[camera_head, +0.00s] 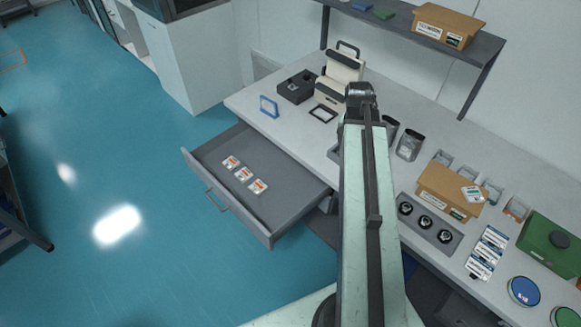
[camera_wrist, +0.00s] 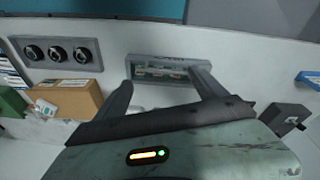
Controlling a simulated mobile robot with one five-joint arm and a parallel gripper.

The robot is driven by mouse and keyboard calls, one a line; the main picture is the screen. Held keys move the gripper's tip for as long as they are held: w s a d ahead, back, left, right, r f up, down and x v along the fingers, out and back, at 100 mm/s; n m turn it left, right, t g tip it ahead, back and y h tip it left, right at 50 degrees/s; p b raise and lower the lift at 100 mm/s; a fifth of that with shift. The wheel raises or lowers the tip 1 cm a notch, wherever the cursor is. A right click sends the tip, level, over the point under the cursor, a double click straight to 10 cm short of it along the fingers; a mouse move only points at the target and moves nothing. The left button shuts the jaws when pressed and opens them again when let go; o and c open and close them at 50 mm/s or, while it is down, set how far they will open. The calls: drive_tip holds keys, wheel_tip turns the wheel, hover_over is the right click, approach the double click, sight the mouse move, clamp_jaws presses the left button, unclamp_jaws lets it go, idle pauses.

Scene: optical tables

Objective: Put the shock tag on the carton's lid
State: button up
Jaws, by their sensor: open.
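A brown carton (camera_head: 447,191) stands on the bench right of my arm; it also shows at left in the wrist view (camera_wrist: 68,101). Three white tags with orange-red marks, (camera_head: 231,163), (camera_head: 243,174) and (camera_head: 257,186), lie in a row in the open grey drawer (camera_head: 205,150). My gripper (camera_wrist: 163,86) is open and empty above the bench, its fingers apart. The arm hides it in the head view.
A grey tray with small items (camera_wrist: 163,61) shows beyond the fingers. A holder with three round black pieces (camera_head: 425,222) sits in front of the carton. A green box (camera_head: 550,245) stands at right. Another carton (camera_head: 446,25) is on the shelf. The drawer juts over the floor.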

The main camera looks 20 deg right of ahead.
drive_tip(key=w+a+n+y, duration=0.2)
drive_tip(key=a+n, duration=0.8)
drive_tip(key=a, duration=2.2)
drive_tip(key=shift+w+a+f+g, duration=0.15)
drive_tip(key=shift+w+a+g, duration=0.15)
drive_tip(key=shift+w, duration=0.15)
